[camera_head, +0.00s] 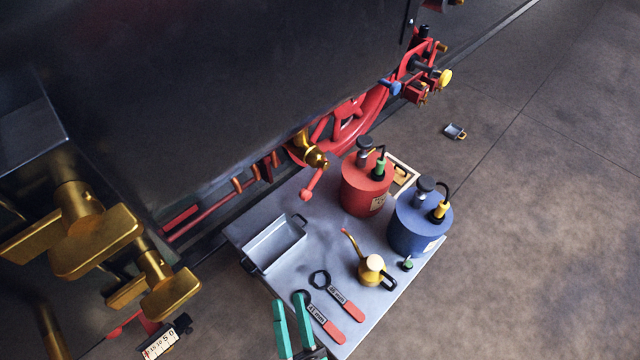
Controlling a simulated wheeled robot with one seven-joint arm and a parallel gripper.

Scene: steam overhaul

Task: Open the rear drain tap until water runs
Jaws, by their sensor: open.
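Two brass taps with broad flat handles stand at the left: a larger one (95,238) and a smaller one (168,290) to its lower right. Another brass fitting (308,150) sits on the engine's side near the middle, above a red lever with a round end (307,194). I cannot tell which of these is the rear drain tap. No running water is visible. My gripper (291,298) shows at the bottom edge as two green fingers, apart with nothing between them. It is over the near end of the grey bench, left of the spanners and clear of the brass taps.
The grey bench (345,240) carries a metal tray (275,243), a red can (364,190), a blue can (418,228), a yellow oiler (372,270) and two red-handled spanners (347,300). The dark engine body (230,90) fills the upper left. Open floor (540,200) lies right.

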